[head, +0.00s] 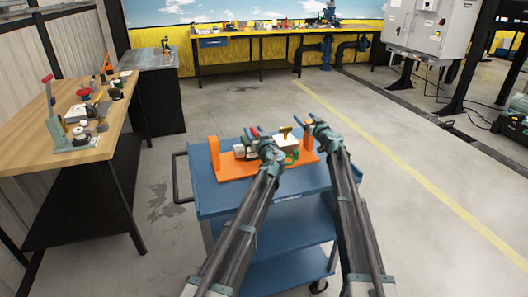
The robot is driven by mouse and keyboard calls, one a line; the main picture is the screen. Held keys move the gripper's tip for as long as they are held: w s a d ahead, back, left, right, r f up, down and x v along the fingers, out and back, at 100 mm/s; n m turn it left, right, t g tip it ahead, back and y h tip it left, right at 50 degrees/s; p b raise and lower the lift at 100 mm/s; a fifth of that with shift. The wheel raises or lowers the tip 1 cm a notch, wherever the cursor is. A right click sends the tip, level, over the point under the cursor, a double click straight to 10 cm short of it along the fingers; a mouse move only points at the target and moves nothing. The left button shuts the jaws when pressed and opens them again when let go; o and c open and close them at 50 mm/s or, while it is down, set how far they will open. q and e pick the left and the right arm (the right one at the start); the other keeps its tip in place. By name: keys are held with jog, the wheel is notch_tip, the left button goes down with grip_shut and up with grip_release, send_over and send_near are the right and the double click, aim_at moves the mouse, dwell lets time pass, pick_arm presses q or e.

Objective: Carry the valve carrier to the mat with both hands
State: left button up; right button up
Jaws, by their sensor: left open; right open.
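The orange valve carrier (214,157) sits on the top of the blue cart (225,201), with an upright at each end. It holds several small parts, among them a pale block and a yellow-topped piece; my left gripper partly hides them. My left gripper (258,132) is open over the middle of the carrier, as the picture shows it. My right gripper (312,121) is open beside the carrier's right upright (308,138). I cannot tell whether either touches the carrier. I cannot make out a mat.
A wooden bench (40,149) with a red-handled press and several small parts stands at the left. A dark cabinet (160,95) stands behind it. A long bench (275,33) with tools runs along the back wall. The floor right of the cart is open.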

pick_arm(q)
jog(key=shift+w+a, duration=0.1)
jog(key=shift+w, duration=0.05)
pick_arm(e)
jog(key=shift+w, duration=0.1)
pick_arm(q)
jog(key=c, duration=0.9)
pick_arm(e)
jog(key=c, duration=0.9)
pick_arm(q)
grip_shut()
pick_arm(e)
grip_shut()
